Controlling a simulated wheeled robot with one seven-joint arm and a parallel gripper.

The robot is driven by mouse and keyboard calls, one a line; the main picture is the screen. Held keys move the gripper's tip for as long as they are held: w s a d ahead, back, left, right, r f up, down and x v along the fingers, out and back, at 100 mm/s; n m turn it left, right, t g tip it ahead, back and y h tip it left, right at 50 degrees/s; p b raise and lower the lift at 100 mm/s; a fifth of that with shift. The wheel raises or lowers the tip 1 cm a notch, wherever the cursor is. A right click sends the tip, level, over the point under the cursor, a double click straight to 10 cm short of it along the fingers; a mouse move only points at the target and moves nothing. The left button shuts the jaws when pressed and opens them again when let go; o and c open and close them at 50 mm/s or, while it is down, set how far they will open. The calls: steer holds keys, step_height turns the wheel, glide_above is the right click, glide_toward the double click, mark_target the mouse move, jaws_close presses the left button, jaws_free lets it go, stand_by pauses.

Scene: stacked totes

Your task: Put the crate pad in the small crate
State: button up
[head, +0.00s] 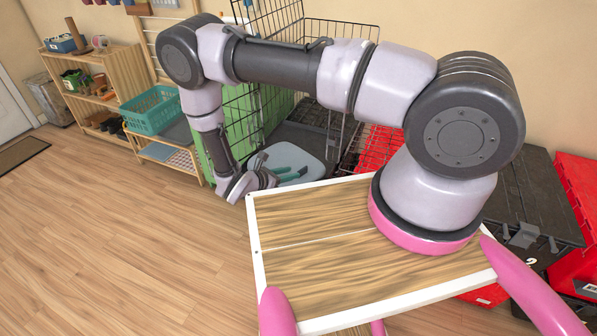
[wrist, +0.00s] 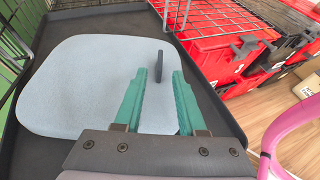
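The crate pad is a light blue-grey, rounded flat pad. It lies on a black tray (wrist: 65,158) in the wrist view (wrist: 80,85) and shows beyond the table in the head view (head: 308,160). A thin dark upright tab (wrist: 156,66) stands on the pad. My gripper (wrist: 160,77), with green fingers, is open over the pad. The tab appears between or just beyond its fingertips; I cannot tell whether they touch it. It also shows in the head view (head: 296,174). Black wire crate panels (head: 270,22) rise behind; my arm hides part of them. Which one is the small crate is unclear.
Red bins with black latches (wrist: 225,60) stand right of the tray. A wood-topped, white-edged surface (head: 320,255) is close in front. A teal basket (head: 152,110) sits on a low shelf at left. The wood floor at left is clear.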

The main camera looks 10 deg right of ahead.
steer(key=v, duration=0.5)
steer(key=shift+w+r, duration=0.15)
steer(key=shift+r, duration=0.2)
steer(key=w+d+r+m+g+y, duration=0.1)
steer(key=d+r+m+g+y, duration=0.25)
steer(key=r+m, duration=0.85)
steer(key=d+r+m+g+y, duration=0.2)
steer(key=d+r+m+g, duration=0.15)
steer(key=r, duration=1.75)
steer(key=s+d+r+m+t+y, duration=0.3)
steer(key=s+r+m, duration=0.3)
steer(key=r, duration=0.6)
steer(key=s+d+r+m+t+y, duration=0.4)
steer(key=s+r+m, duration=0.3)
steer(key=s+r, duration=0.4)
steer(key=shift+d+r+y, duration=0.35)
steer(key=shift+r+y, duration=0.1)
steer(key=shift+r, duration=0.25)
steer(key=shift+s, duration=0.1)
